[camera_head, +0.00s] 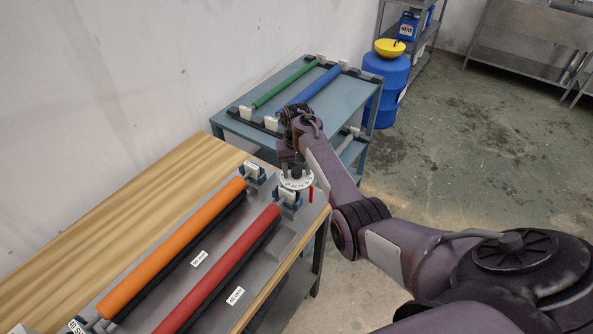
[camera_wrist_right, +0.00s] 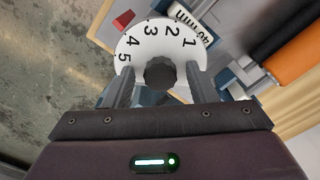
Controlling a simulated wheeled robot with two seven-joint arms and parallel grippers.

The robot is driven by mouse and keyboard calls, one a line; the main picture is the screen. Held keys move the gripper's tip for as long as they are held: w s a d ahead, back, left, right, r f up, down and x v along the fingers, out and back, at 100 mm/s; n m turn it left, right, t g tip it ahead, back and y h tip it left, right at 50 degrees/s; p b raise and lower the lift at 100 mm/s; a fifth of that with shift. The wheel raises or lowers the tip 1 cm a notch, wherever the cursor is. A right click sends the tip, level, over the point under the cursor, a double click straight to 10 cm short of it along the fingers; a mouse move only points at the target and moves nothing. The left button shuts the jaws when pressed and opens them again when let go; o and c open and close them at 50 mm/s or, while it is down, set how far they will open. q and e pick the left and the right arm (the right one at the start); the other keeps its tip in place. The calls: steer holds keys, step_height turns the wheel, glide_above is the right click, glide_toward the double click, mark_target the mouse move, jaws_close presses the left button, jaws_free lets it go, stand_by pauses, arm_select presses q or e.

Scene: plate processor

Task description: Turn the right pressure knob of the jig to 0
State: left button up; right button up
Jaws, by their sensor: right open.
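The right pressure knob is a black ribbed knob (camera_wrist_right: 160,73) on a white dial disc (camera_head: 297,181) at the far end of the jig (camera_head: 217,240). In the wrist view the dial shows the numbers 1 to 5; its 0 is not visible. My right gripper (camera_wrist_right: 161,82) is open, with one finger on each side of the knob and a visible gap to each. In the head view the gripper (camera_head: 293,168) is over the dial and partly hides it. My left gripper is out of view.
An orange roller (camera_head: 175,246) and a red roller (camera_head: 220,268) lie along the jig on a wooden table (camera_head: 95,215). Behind stands a blue-grey cart (camera_head: 335,93) with green and blue rollers. A blue barrel (camera_head: 388,85) is beyond it. Floor to the right is free.

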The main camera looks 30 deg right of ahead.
mark_target(297, 170)
steer(key=shift+c, duration=0.9)
steer(key=c, duration=0.8)
steer(key=o, duration=1)
steer(key=shift+r, duration=0.1)
steer(key=shift+r+p, duration=0.25)
steer(key=shift+p, duration=0.15)
step_height(297, 170, up, 3)
steer(key=p, duration=0.3)
steer(key=shift+r, duration=2)
